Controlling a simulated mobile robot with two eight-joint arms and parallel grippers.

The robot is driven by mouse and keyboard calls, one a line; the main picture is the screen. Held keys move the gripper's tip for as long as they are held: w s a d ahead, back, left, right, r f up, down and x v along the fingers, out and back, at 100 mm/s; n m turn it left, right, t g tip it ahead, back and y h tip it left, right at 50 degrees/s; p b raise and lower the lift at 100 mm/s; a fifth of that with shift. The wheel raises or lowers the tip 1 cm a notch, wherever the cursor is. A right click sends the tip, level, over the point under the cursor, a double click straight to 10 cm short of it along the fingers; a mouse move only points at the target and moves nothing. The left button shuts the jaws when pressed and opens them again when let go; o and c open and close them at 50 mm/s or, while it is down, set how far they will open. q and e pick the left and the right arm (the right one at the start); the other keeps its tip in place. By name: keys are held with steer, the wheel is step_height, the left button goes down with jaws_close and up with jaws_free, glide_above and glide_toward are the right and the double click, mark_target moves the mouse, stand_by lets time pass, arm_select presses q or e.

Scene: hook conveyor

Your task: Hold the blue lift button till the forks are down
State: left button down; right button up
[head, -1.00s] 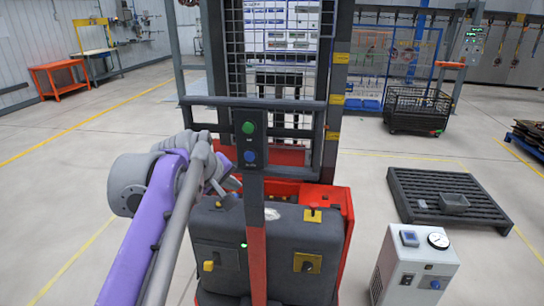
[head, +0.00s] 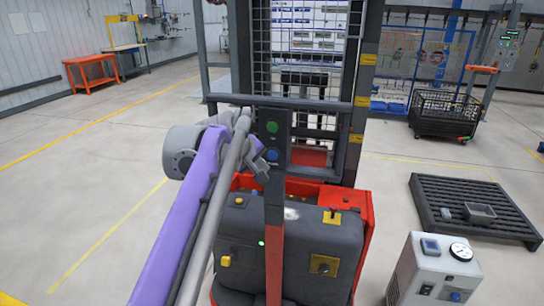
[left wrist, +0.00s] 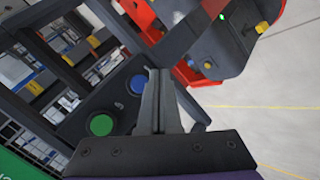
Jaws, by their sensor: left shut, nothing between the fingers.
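The blue lift button (head: 272,155) sits below a green button (head: 272,127) on a dark panel fixed to the red and grey lift truck. My left gripper (head: 260,172) is shut and empty, just left of and slightly below the blue button. In the left wrist view the shut fingertips (left wrist: 157,74) lie close beside the blue button (left wrist: 138,84), with the green button (left wrist: 101,124) farther to the lower left. I cannot tell if the fingers touch the panel. The forks are hidden behind the truck's mast (head: 360,90). My right gripper is out of view.
A white box with a gauge (head: 433,275) stands at the lower right. A dark pallet (head: 455,190) with small trays lies behind it. A black mesh cart (head: 445,115) and an orange bench (head: 90,72) stand farther back. Floor at the left is clear.

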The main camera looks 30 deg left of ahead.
mark_target(268, 158)
arm_select(q)
steer(key=w, duration=0.3)
steer(key=shift+w+a+p, duration=0.25)
steer(key=shift+a+p, duration=0.15)
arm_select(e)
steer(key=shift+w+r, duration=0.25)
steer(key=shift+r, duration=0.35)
arm_select(q)
steer(key=shift+w, duration=0.1)
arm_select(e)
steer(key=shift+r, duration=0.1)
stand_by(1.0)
arm_select(q)
steer(key=shift+w+a, duration=0.1)
steer(key=shift+w, duration=0.3)
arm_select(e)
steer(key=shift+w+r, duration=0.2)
arm_select(q)
steer(key=shift+s, duration=0.15)
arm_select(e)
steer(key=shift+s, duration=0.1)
